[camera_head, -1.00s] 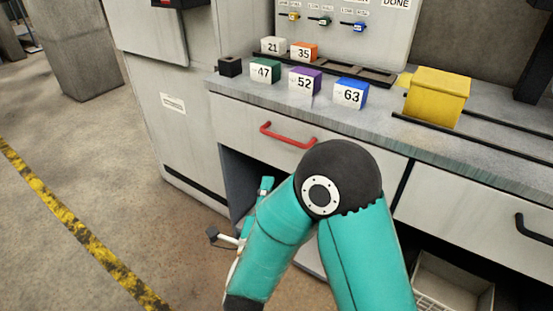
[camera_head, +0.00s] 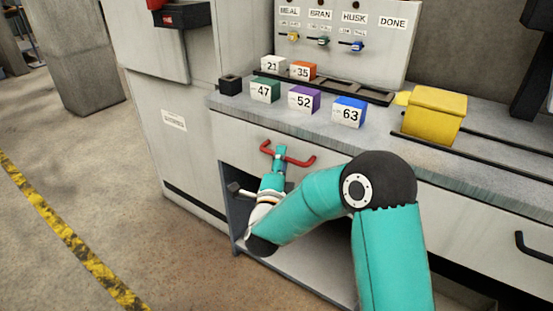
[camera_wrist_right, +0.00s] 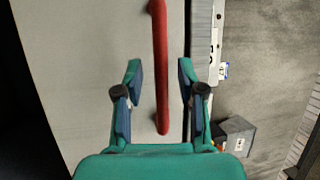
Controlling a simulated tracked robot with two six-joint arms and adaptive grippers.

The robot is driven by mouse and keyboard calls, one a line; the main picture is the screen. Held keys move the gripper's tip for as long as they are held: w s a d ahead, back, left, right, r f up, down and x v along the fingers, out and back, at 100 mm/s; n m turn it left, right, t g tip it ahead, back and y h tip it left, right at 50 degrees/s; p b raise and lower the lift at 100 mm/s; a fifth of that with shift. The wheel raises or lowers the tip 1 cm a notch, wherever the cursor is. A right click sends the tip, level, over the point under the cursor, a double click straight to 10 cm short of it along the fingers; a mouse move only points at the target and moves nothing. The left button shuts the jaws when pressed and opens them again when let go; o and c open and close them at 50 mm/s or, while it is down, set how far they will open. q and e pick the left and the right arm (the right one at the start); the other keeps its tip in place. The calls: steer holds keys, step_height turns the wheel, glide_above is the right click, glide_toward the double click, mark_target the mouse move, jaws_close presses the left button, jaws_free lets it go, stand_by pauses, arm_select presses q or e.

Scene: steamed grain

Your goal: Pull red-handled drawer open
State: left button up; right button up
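The red handle (camera_head: 288,154) is a bar on the front of a pale grey drawer (camera_head: 236,130) under the counter. The drawer front looks flush with the cabinet. My right gripper (camera_head: 279,151) is at the handle's left part in the head view. In the right wrist view the red handle (camera_wrist_right: 161,70) runs between the two spread fingers of my right gripper (camera_wrist_right: 160,85), with gaps on both sides. The right gripper is open. My left gripper is not in view.
The counter (camera_head: 385,143) above holds several numbered blocks, such as the blue 63 block (camera_head: 349,111), and a yellow box (camera_head: 434,115). A black-handled drawer (camera_head: 475,215) is at the right. Below the red-handled drawer is an open shelf space. The floor at left is clear.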

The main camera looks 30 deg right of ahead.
steer(key=shift+w+d, duration=0.35)
steer(key=shift+r, duration=0.1)
jaws_close()
